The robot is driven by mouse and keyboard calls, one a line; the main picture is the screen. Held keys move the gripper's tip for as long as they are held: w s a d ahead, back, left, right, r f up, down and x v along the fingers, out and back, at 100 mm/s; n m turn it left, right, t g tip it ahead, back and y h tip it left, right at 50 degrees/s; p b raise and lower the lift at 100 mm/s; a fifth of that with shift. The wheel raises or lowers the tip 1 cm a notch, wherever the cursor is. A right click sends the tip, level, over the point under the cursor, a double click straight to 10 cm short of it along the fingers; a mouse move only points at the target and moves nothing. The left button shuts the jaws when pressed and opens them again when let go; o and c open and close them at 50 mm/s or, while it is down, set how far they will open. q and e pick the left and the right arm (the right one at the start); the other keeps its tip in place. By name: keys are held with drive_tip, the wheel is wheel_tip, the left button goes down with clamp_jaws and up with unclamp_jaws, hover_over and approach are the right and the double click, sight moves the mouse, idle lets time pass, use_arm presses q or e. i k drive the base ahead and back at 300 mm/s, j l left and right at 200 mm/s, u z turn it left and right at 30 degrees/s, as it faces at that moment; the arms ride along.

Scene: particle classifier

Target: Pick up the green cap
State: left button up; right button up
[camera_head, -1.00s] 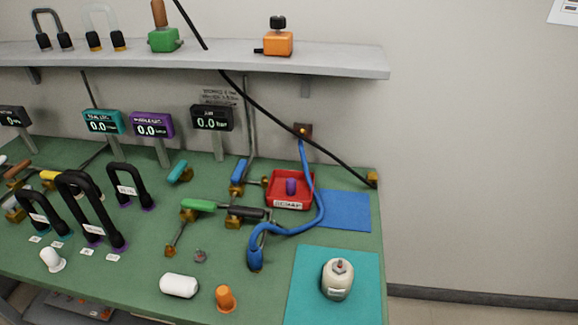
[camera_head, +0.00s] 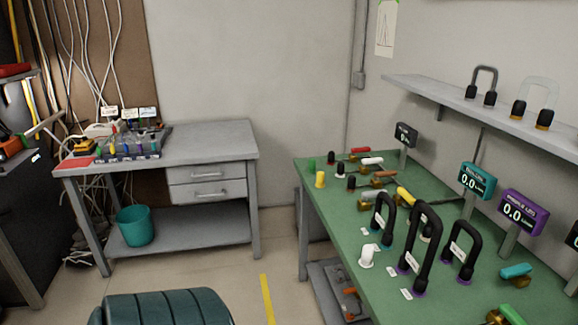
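A small green cap (camera_head: 311,165) stands at the far left corner of the green-topped workbench (camera_head: 333,208). It is beside a yellow cap (camera_head: 320,180) and close to a black cap (camera_head: 331,157). A white cap (camera_head: 367,255) stands nearer on the same bench. Neither of my grippers is in this view.
Tall black handles (camera_head: 421,240) stand on the bench, with valves (camera_head: 380,180) behind. A grey drawer table (camera_head: 210,145) is at the left, with a teal bin (camera_head: 134,226) under it. A dark teal ribbed seat (camera_head: 165,308) is at the bottom. Floor shows between.

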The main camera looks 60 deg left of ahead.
sight(312, 163)
drive_tip(key=u, duration=1.8)
drive_tip(key=z, duration=0.4)
drive_tip(key=i+j+z, duration=0.1)
drive_tip(key=z, duration=0.3)
drive_tip(key=j+z, duration=0.15)
drive_tip(key=z, duration=0.25)
drive_tip(key=j+z, duration=0.15)
drive_tip(key=z, duration=0.25)
drive_tip(key=j+z, duration=0.4)
drive_tip(key=j, duration=0.3)
drive_tip(key=j+z, duration=0.35)
drive_tip(key=j, duration=0.35)
drive_tip(key=k+j+z, duration=0.15)
drive_tip(key=j+z, duration=0.25)
drive_tip(key=j, duration=0.3)
drive_tip(key=k+j, duration=0.1)
drive_tip(key=j, duration=0.3)
drive_tip(key=k+j, duration=0.15)
drive_tip(key=j, duration=0.25)
drive_tip(key=k+j, duration=0.1)
drive_tip(key=j, duration=0.3)
drive_tip(key=k+j, duration=0.15)
drive_tip(key=j, duration=0.25)
drive_tip(key=k+j+z, duration=0.1)
drive_tip(key=j, duration=0.25)
drive_tip(key=k+j, duration=0.15)
drive_tip(key=j, duration=0.25)
